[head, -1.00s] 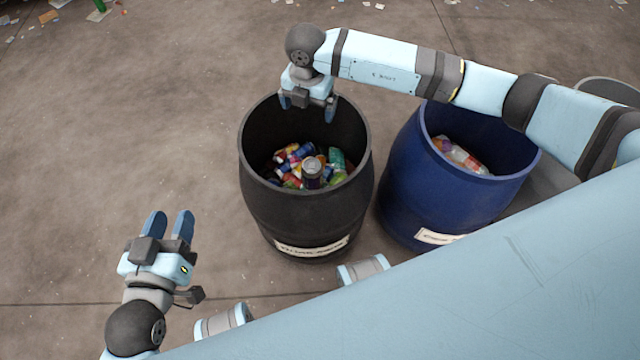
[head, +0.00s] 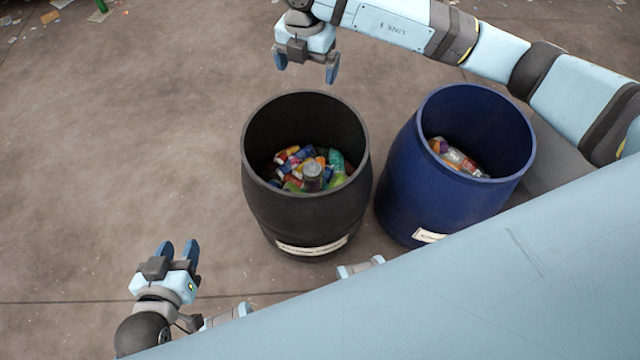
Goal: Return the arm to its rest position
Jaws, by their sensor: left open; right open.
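My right arm comes in from the right across the top of the head view. Its gripper (head: 306,76) is open and empty, above and beyond the far rim of the black barrel (head: 300,222). Its fingers point down and stand wide apart. My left gripper (head: 178,248) is at the lower left, open and empty, with its fingers pointing away from me. It is to the left of the black barrel and apart from it.
The black barrel holds several crumpled cans (head: 312,177). The blue barrel (head: 405,200) stands right beside it, with bottles (head: 458,160) inside. Both have white labels. The floor (head: 120,150) to the left is clear, with litter scattered at the far edge.

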